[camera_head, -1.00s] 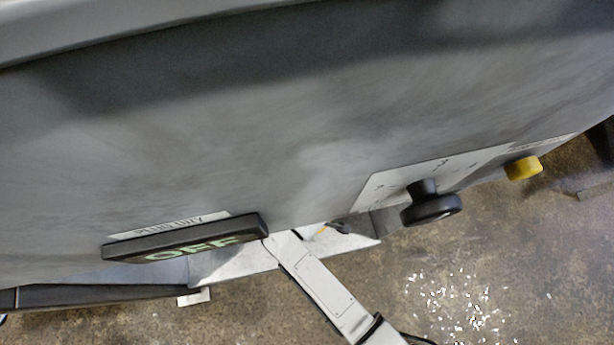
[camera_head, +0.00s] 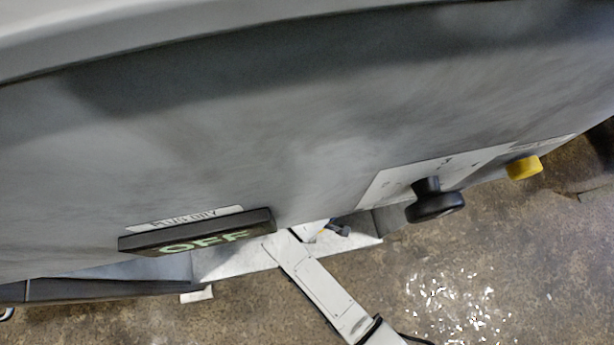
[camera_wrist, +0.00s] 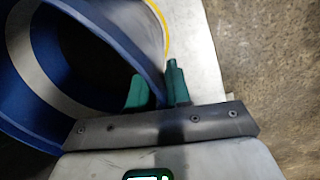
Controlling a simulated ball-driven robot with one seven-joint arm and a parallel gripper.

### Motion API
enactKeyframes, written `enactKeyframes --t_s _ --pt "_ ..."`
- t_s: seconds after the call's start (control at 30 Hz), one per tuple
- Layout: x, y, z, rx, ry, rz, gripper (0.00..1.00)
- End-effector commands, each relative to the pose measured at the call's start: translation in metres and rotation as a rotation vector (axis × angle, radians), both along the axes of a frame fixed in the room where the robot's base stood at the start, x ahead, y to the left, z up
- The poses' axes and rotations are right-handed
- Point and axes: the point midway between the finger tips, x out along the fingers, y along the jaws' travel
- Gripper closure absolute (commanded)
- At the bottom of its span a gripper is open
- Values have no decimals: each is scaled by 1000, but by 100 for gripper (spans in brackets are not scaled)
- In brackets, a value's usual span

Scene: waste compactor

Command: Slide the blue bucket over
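The blue bucket (camera_wrist: 120,55) fills the upper left of the wrist view, its open mouth facing the camera and a pale grey band inside. My gripper (camera_wrist: 157,85) has two green fingers close together at the bucket's right rim. One finger is on the inner side and one on the outer side, with the blue wall between them. The fingers look closed on this rim. The bucket cannot be made out in the head view, where a large grey machine hides most of the scene.
The grey machine body (camera_head: 250,130) fills most of the head view. It carries a black OFF plate (camera_head: 198,232), a black knob (camera_head: 435,206) and a yellow button (camera_head: 524,167). Bare concrete floor (camera_head: 500,270) shows at lower right. A thin yellow curve (camera_wrist: 160,22) runs beside the bucket.

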Motion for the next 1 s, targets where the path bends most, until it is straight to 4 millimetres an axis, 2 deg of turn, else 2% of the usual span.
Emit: enactKeyframes --t_s 0.03,0.2,0.53,0.67,1.0 --pt "0 0 0 0 0 0 77" --pt "0 0 0 0 0 -1 61" --pt "0 0 5 0 0 -1 60" --pt "-1 0 23 1 -2 -1 60" --pt "-8 0 86 1 -1 -1 60"
